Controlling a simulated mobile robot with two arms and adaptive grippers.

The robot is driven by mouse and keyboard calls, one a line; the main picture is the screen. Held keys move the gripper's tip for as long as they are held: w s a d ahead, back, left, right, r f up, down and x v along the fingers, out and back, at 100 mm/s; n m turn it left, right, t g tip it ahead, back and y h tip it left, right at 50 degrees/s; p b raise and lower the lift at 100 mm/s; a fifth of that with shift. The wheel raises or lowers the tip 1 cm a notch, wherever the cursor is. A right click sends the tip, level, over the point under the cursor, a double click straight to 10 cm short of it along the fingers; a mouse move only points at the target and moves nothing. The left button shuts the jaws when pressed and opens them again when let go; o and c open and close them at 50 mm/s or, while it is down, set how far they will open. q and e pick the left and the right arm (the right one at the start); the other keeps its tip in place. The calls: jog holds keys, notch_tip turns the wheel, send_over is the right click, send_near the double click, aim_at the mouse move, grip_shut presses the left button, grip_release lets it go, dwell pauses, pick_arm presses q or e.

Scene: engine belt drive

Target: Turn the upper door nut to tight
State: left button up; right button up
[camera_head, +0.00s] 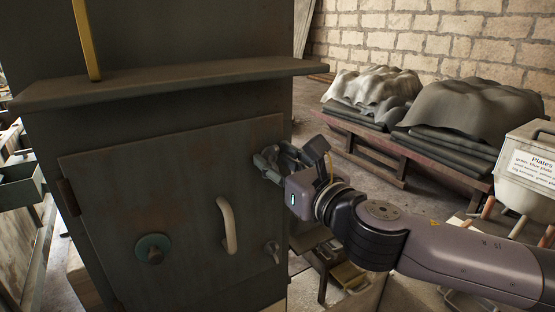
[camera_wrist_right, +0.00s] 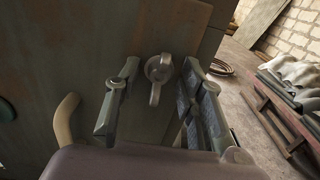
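The cabinet door (camera_head: 180,200) is grey, weathered and closed. In the head view my right gripper (camera_head: 284,160) is at the door's upper right and mostly hides this nut. In the right wrist view its two fingers stand apart, one on each side of the nut, with gaps visible. The lower door nut (camera_head: 272,250) is in plain view further down the same edge. My left gripper is not in view.
A curved pale handle (camera_head: 227,225) and a round green knob (camera_head: 153,248) stick out from the door. A ledge (camera_head: 170,82) overhangs it. Covered stacks (camera_head: 470,115) sit on a low wooden stand at right, beside a pale labelled bin (camera_head: 527,185).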

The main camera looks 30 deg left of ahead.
grip_shut()
dwell(0.5)
jog(key=m, duration=0.9)
jog(key=shift+w, duration=0.1)
jog(key=m, duration=0.4)
jog(key=shift+m, duration=0.3)
jog(key=shift+f+m, duration=0.1)
jog(key=shift+m, duration=2)
